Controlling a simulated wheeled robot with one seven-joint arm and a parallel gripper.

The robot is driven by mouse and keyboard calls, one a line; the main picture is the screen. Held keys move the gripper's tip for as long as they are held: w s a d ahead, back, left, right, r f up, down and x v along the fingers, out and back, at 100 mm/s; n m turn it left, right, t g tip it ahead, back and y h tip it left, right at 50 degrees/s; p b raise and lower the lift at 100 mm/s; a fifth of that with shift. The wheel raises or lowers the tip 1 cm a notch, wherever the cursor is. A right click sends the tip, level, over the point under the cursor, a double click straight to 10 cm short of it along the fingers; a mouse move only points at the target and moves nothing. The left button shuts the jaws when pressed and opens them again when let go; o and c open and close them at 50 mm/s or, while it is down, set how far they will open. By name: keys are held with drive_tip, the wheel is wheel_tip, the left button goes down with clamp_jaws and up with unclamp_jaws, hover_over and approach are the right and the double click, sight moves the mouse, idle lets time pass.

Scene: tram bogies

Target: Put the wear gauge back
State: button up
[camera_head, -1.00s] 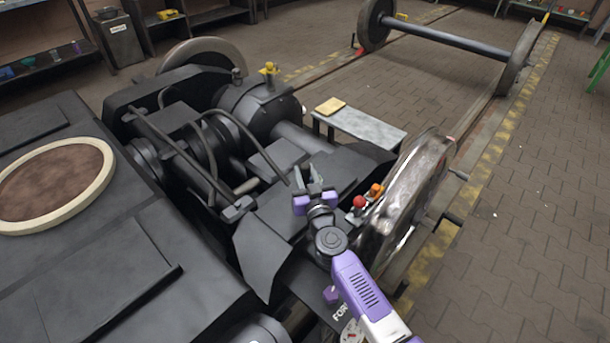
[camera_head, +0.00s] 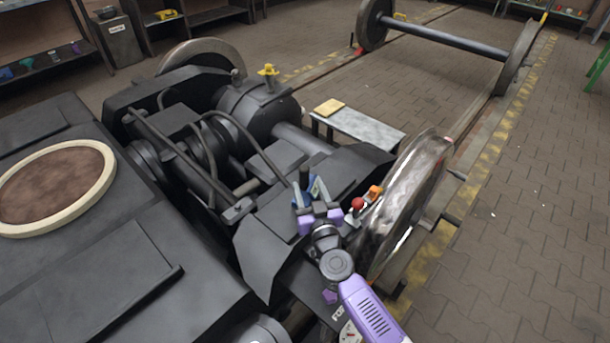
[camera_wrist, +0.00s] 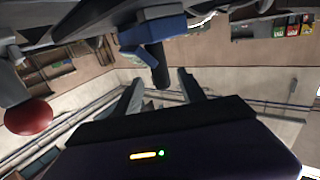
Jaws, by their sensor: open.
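My gripper (camera_head: 312,188) is open, low over the dark bogie frame and just left of the shiny wheel. A blue piece with a dark stem, which may be the wear gauge (camera_wrist: 152,32), shows in the wrist view beyond my fingertips. Its stem reaches down toward the gap between the two grey fingers (camera_wrist: 160,92). I cannot tell whether they touch it. In the head view, blue parts show at my fingers but are too small to separate clearly. No other gauge can be made out.
A red knob (camera_head: 358,203) and an orange knob (camera_head: 375,192) stand close to the right of my gripper, beside the wheel (camera_head: 415,195). The red knob also shows in the wrist view (camera_wrist: 28,117). A grey bench (camera_head: 365,127) with a yellow block stands behind.

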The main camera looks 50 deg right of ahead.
drive_tip(key=v, duration=0.6)
drive_tip(key=shift+s+a+p, duration=0.2)
drive_tip(key=shift+s+p, duration=0.15)
drive_tip(key=shift+p, duration=0.05)
drive_tip(key=s+a+r+n+y, duration=0.2)
drive_tip(key=s+a, duration=0.4)
drive_tip(key=s, duration=0.4)
drive_tip(key=s+a+r+n+y, duration=0.2)
drive_tip(key=s+a+r+y, duration=0.2)
drive_tip(key=s, duration=0.6)
drive_tip(key=s+a+r+n+y, duration=0.2)
drive_tip(key=s+a+r, duration=0.3)
drive_tip(key=s+a, duration=0.3)
drive_tip(key=shift+s+a+r+y, duration=0.2)
drive_tip(key=shift+s+a+y, duration=0.1)
drive_tip(key=shift+s+y, duration=0.5)
drive_tip(key=shift+s+r, duration=0.1)
drive_tip(key=shift+r, duration=0.05)
